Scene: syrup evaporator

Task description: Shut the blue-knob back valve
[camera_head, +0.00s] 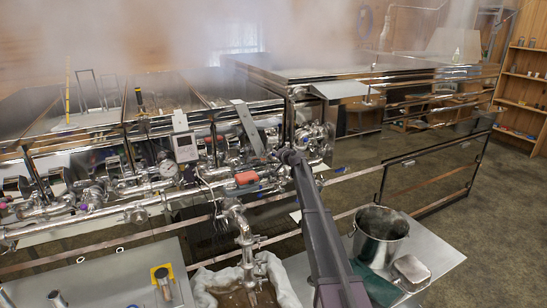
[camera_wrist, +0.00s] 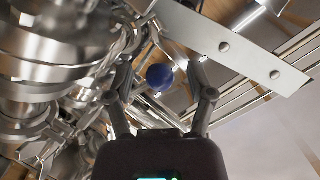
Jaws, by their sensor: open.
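In the wrist view the round blue knob (camera_wrist: 160,77) shows between the two fingers of my gripper (camera_wrist: 160,68). The fingers are apart, one on each side of the knob. I cannot tell whether either touches it. Shiny steel pipework (camera_wrist: 50,60) fills the left of this view. In the head view my gripper (camera_head: 288,157) is at the far end of my dark arm, among the steel pipes and valves at the evaporator's front corner. A small blue spot (camera_head: 340,170) shows just right of it; I cannot tell whether this is the same knob.
A flat metal strip with rivets (camera_wrist: 224,47) crosses close above the right finger. An orange-red handle (camera_head: 247,177) and a pressure gauge (camera_head: 168,169) are left of my gripper. A steel bucket (camera_head: 379,237) stands at front right. Steam hangs over the pans.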

